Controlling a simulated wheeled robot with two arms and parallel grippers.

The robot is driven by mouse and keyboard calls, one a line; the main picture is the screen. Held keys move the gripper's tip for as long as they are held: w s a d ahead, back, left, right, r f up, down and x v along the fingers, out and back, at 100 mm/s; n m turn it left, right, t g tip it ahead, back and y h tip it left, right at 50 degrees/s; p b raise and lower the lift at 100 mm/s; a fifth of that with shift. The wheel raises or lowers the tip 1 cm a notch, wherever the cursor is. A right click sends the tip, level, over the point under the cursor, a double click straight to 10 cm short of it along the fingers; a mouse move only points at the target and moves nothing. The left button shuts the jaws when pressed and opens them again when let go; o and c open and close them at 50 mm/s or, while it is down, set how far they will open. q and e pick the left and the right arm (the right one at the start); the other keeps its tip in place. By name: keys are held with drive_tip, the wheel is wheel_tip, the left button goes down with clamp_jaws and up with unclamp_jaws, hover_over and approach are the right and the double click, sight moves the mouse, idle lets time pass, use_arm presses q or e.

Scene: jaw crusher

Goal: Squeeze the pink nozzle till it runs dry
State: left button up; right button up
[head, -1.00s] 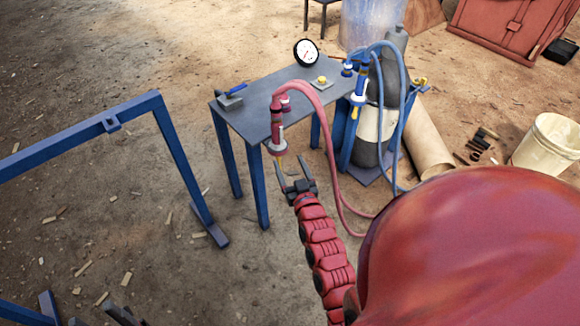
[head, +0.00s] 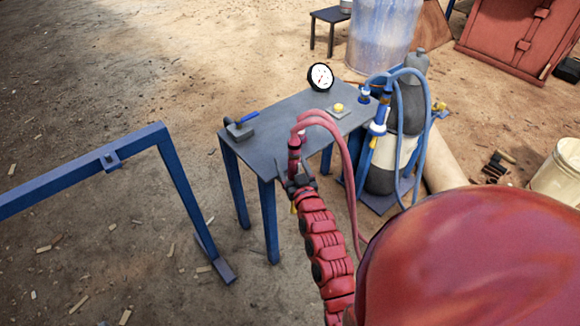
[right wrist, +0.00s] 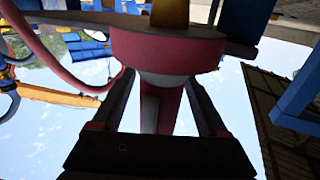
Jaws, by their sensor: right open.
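The pink nozzle (head: 294,156) hangs upright at the near edge of the grey table (head: 262,140), with its pink hose (head: 352,165) looping over and down to the right. My right gripper (head: 298,181) is at the nozzle's lower part and hides some of it; a yellow tip shows just below. In the right wrist view, the nozzle's wide pink collar (right wrist: 168,52) lies across the fingertips. Its narrower body runs between the fingers of my open right gripper (right wrist: 168,84). Gaps show beside that body; contact at the collar is unclear. My left gripper is out of view.
A blue nozzle (head: 379,122) hangs by dark gas cylinders (head: 407,115) right of the table. A white dial gauge (head: 320,77), a yellow button (head: 338,107) and a blue-handled lever (head: 242,122) are on the tabletop. A blue frame (head: 80,180) stands at left, with open ground between.

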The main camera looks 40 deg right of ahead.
drive_tip(key=shift+s, duration=0.1)
clamp_jaws()
drive_tip(key=shift+r, duration=0.1)
idle(2.1)
idle(0.5)
unclamp_jaws()
drive_tip(key=shift+s, duration=0.1)
